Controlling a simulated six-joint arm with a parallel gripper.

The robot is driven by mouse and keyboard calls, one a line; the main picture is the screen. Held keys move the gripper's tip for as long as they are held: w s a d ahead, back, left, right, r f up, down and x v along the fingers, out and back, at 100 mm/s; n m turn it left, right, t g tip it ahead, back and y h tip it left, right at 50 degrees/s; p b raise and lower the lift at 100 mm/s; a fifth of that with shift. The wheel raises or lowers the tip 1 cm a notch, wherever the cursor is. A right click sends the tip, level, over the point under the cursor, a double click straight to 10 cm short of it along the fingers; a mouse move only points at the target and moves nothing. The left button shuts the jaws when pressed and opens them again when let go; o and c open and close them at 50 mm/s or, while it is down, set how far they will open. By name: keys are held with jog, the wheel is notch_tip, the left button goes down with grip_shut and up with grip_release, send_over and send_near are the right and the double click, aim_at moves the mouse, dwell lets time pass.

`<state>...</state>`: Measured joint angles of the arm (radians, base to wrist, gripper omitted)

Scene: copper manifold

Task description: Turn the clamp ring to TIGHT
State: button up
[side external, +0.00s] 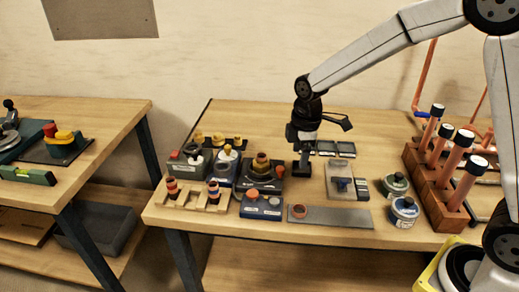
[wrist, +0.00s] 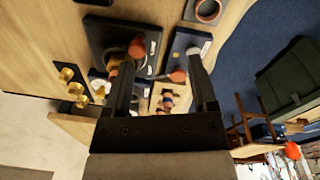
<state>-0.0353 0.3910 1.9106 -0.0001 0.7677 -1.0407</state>
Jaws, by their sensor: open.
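A stepped brown-and-brass round fitting (side external: 261,162) stands on a dark square base, with an orange knob (side external: 279,171) at its right side; this looks like the clamp ring and its handle. In the wrist view, the dark base (wrist: 103,32) and an orange knob (wrist: 137,47) show near the left finger, which partly hides the fitting. No TIGHT mark is legible. My gripper (side external: 303,170) points down just right of the fitting in the side view, apart from it. Its two fingers (wrist: 163,62) are spread, with nothing clearly held between them.
A blue box with an orange-red knob (side external: 253,194) stands in front of the fitting. A wooden rack (side external: 192,199), brass parts and small devices crowd the left. A grey strip (side external: 335,217) lies in front; tins (side external: 404,208) and copper tubes in wooden blocks stand right.

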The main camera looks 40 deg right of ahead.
aim_at(281, 168)
jog(key=w+n, duration=0.3)
jog(key=w+a+n, duration=0.1)
jog(key=w+n, duration=0.1)
jog(key=shift+w+r+n+g, duration=0.1)
jog(key=shift+w+n+g, duration=0.2)
jog(key=shift+w+g, duration=0.1)
jog(key=shift+f, duration=3.9)
grip_shut()
